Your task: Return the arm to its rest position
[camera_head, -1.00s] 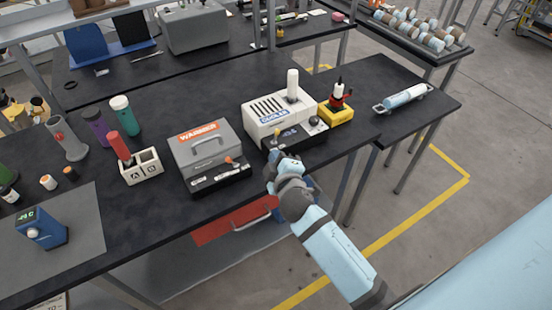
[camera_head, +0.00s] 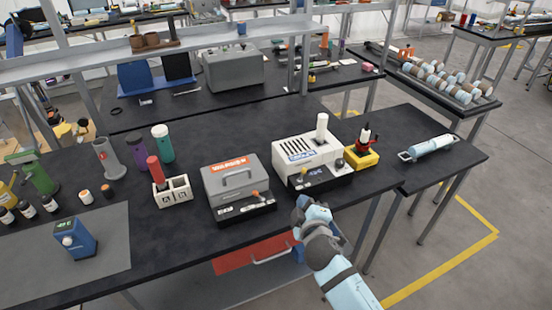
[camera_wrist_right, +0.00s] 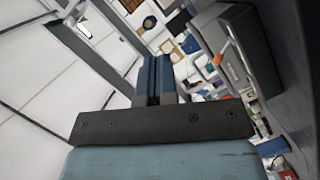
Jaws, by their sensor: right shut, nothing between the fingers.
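My right arm comes in from the bottom right of the head view. My right gripper (camera_head: 308,204) is at the table's front edge, just in front of the white cooler unit, with no object seen in it. In the right wrist view the blue fingers (camera_wrist_right: 154,78) are pressed together and empty. The grey warmer box (camera_wrist_right: 240,55) shows at the right of that view, apart from the fingers. My left gripper is in neither view.
On the black table (camera_head: 240,132) stand the warmer (camera_head: 232,185), the cooler (camera_head: 303,158), a yellow stand (camera_head: 361,156), a white A/B holder (camera_head: 172,191) and a blue device (camera_head: 75,239). A red drawer (camera_head: 235,262) is below. Open floor (camera_head: 430,262) lies right.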

